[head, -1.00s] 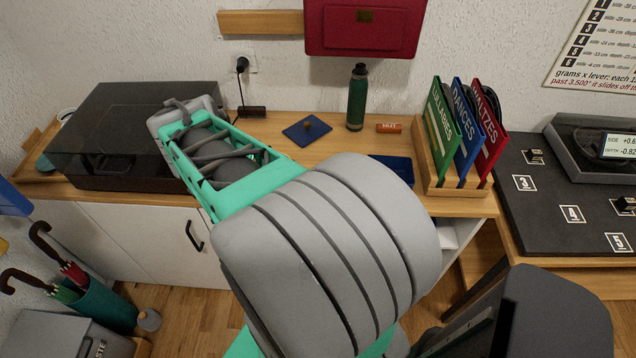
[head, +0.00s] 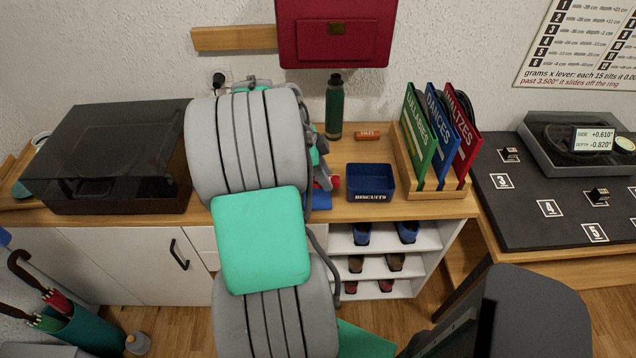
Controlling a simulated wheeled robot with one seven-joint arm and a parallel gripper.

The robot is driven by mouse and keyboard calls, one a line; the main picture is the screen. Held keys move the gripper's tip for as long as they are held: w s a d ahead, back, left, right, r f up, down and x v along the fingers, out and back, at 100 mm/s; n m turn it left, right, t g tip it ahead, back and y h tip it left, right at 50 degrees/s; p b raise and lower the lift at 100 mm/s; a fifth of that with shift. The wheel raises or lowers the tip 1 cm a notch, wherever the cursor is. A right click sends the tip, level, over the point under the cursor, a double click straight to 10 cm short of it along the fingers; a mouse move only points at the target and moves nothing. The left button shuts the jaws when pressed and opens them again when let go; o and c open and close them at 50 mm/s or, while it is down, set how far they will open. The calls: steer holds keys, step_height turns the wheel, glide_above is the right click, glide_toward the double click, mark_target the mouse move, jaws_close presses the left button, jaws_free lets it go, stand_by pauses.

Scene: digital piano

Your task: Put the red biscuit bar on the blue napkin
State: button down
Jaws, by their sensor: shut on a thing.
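My gripper (head: 323,183) shows only in part at the right edge of my arm, low over the desk top and left of the blue biscuit box. It is shut on the red biscuit bar (head: 335,182), of which a small red end shows. The blue napkin (head: 318,200) lies near the front edge of the wooden top, just below the gripper in the picture; my arm hides most of it. I cannot tell whether the bar touches the napkin.
An open blue biscuit box (head: 370,184) stands close right of the gripper. Behind are an orange bar (head: 367,135) and a green bottle (head: 334,110). A folder rack (head: 430,188) stands right, a dark-lidded turntable (head: 110,155) left. Some clear wood lies behind the box.

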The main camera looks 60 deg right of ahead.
glide_above(323, 193)
steer(key=w, duration=0.1)
steer(key=f, duration=0.5)
steer(key=shift+a+f+p, duration=0.25)
steer(key=shift+a+p, duration=0.05)
steer(key=shift+p, duration=0.05)
steer(key=shift+w+f+p, duration=0.15)
steer(key=shift+f+p, duration=0.2)
steer(key=shift+f, duration=1.45)
steer(key=c, duration=1.1)
jaws_free()
